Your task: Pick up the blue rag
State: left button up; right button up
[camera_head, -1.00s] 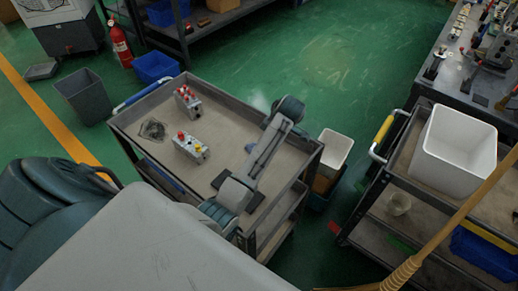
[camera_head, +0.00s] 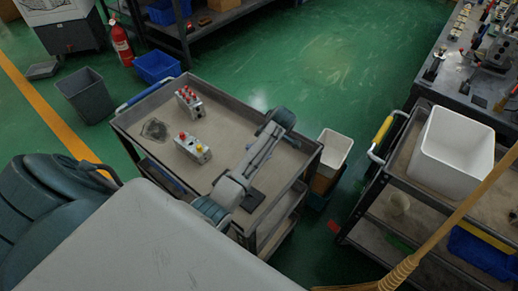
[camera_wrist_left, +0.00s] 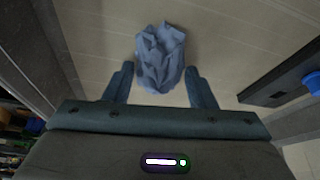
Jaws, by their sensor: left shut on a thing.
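The blue rag (camera_wrist_left: 160,58) is a crumpled grey-blue cloth in the left wrist view, above the beige cart top (camera_wrist_left: 230,30). My left gripper (camera_wrist_left: 160,72) has a finger on each side of the rag's lower part and is shut on it. Whether the rag touches the surface is unclear. In the head view my left arm reaches over the right part of the cart and hides the gripper and the rag. My right gripper is not in view.
On the cart (camera_head: 215,99) stand two valve blocks, one with red knobs (camera_head: 188,101) and one with red and yellow knobs (camera_head: 193,147). A dark patch (camera_head: 154,130) lies to their left. A white bin (camera_head: 335,150) stands right of the cart.

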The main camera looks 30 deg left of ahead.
pick_arm(q)
jog(key=shift+r, duration=0.1)
notch_tip(320, 180, up, 10)
jog(key=shift+f+b, duration=0.1)
jog(key=shift+b, duration=0.6)
jog(key=shift+o, duration=0.6)
jog(key=shift+d, duration=0.1)
jog(key=shift+c, duration=0.2)
